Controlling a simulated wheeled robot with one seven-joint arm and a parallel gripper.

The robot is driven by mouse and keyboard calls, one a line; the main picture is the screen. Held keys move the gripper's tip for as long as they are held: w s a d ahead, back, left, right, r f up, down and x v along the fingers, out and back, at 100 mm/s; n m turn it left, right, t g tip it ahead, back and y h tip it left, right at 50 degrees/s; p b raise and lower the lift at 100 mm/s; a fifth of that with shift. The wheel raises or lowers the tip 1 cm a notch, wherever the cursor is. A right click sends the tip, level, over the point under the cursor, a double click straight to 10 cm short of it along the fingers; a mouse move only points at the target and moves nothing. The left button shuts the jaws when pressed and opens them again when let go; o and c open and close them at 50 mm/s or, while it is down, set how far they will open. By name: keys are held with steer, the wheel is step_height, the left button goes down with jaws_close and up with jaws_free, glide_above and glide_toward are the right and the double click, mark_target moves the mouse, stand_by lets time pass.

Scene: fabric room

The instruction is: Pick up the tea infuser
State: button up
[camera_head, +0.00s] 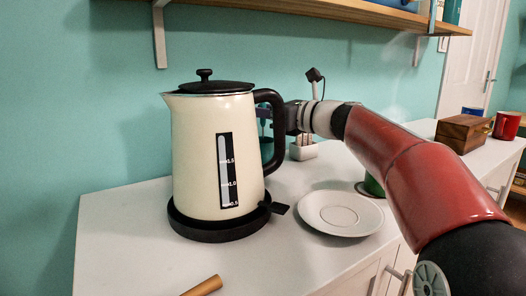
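I cannot make out a tea infuser for sure in the head view. My gripper (279,117) is at the end of my red and grey arm, behind the black handle of the cream kettle (191,150). The handle and the kettle's body hide most of its fingers, so I cannot tell whether it is open or holds anything. A small white block-like thing (304,151) stands on the white counter just below my wrist.
The kettle stands on its black base (205,231). A white saucer (340,225) lies to its right, and a green thing (373,186) is partly behind my arm. A wooden box (462,133) and red mug (507,125) stand at right. A shelf (330,10) hangs above.

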jaws_close()
steer(key=shift+r, duration=0.15)
